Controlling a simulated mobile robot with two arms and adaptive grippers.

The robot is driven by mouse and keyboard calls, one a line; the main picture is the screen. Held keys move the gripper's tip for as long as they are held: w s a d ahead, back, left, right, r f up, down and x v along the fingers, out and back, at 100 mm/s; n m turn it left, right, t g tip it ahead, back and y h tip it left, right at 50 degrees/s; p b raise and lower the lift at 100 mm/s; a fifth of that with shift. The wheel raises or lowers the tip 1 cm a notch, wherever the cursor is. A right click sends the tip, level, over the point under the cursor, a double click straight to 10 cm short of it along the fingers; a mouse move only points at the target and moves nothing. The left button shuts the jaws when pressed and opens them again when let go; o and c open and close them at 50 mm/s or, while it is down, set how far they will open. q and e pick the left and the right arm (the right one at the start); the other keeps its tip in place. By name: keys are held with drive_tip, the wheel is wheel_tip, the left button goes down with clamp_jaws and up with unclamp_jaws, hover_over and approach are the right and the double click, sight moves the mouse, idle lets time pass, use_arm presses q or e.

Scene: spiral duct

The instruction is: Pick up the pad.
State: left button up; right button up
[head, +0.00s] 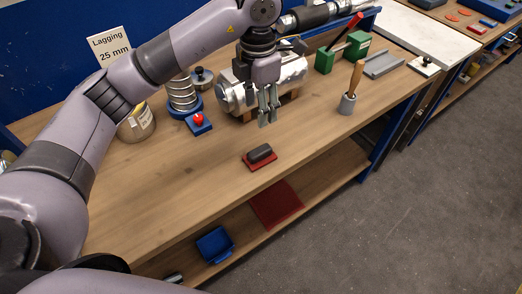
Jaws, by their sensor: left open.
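A small dark grey block lies on a red rectangular base near the front edge of the wooden bench; I take this to be the pad (260,153). My left gripper (268,116) points downward beyond the pad in the picture and is apart from it. Its fingers are open, with a narrow gap and nothing visible between them. Its height above the bench is hard to tell. My right gripper is not in view.
A silver duct (232,98) on a wooden cradle stands behind my left gripper. A blue fixture with a red knob (198,118) is to the left, a grey brush pot (347,104) to the right. The bench (180,190) around the pad is clear. A blue bin (214,245) sits on the lower shelf.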

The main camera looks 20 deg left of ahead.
use_arm(q)
drive_tip(key=p, duration=0.4)
hover_over(260, 150)
drive_tip(key=f, duration=1.1)
drive_tip(key=shift+s+f, duration=0.25)
drive_tip(key=shift+s, duration=0.1)
drive_tip(key=shift+w+f+p, duration=0.1)
drive_tip(key=shift+f+p, duration=0.3)
drive_tip(key=shift+f, duration=0.15)
drive_tip(key=f, duration=0.1)
drive_tip(key=f+p, duration=0.1)
drive_tip(key=f, duration=0.1)
drive_tip(key=shift+w+f+p, duration=0.25)
drive_tip(key=shift+f+p, duration=0.05)
drive_tip(key=shift+p, duration=0.05)
drive_tip(key=shift+f, duration=0.4)
drive_tip(key=shift+c, duration=0.2)
clamp_jaws()
